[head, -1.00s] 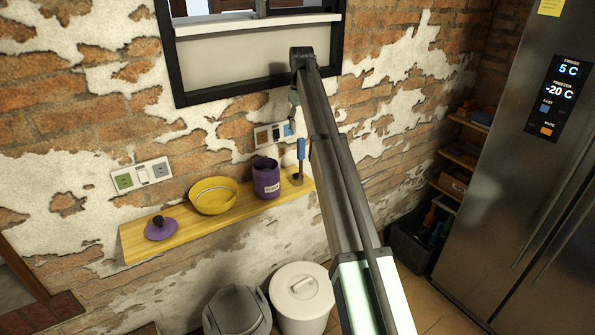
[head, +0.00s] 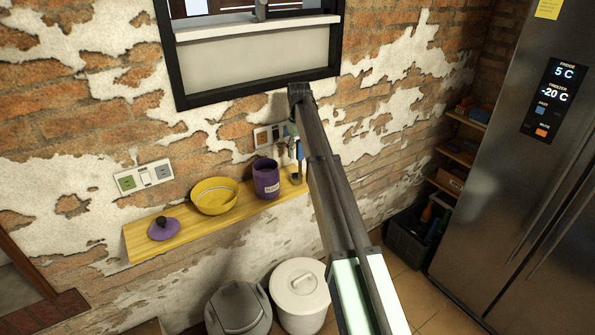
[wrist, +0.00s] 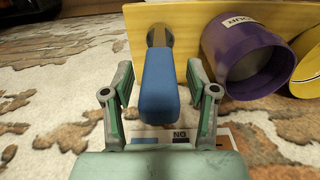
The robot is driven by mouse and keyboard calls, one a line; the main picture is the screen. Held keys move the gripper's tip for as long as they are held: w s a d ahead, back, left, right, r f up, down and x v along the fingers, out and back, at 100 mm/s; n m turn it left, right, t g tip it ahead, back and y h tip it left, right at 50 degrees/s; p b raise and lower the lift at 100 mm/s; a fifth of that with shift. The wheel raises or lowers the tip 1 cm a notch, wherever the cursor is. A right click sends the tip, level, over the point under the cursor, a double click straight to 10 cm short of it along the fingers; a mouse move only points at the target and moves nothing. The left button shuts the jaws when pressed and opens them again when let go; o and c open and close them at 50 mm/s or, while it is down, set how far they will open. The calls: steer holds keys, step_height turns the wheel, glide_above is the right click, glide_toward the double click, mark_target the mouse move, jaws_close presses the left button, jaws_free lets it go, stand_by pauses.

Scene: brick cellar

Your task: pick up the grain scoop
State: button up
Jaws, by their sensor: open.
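The grain scoop (wrist: 160,75) stands upright on the wooden shelf, its blue handle pointing toward the wrist camera. In the head view its blue handle (head: 299,150) shows just left of my arm, at the shelf's right end. My gripper (wrist: 162,85) is open, with one finger on each side of the blue handle. I see a gap between each finger and the handle. The scoop's darker lower part is mostly hidden behind the handle in the wrist view. In the head view my gripper is largely hidden by my arm.
A purple canister (head: 266,180) stands close beside the scoop on the shelf (head: 190,228). A yellow bowl (head: 214,196) and a purple lid (head: 163,229) are further left. Wall sockets (head: 270,136) are behind. Two bins stand below.

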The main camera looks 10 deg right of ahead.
jaws_close()
stand_by(0.3)
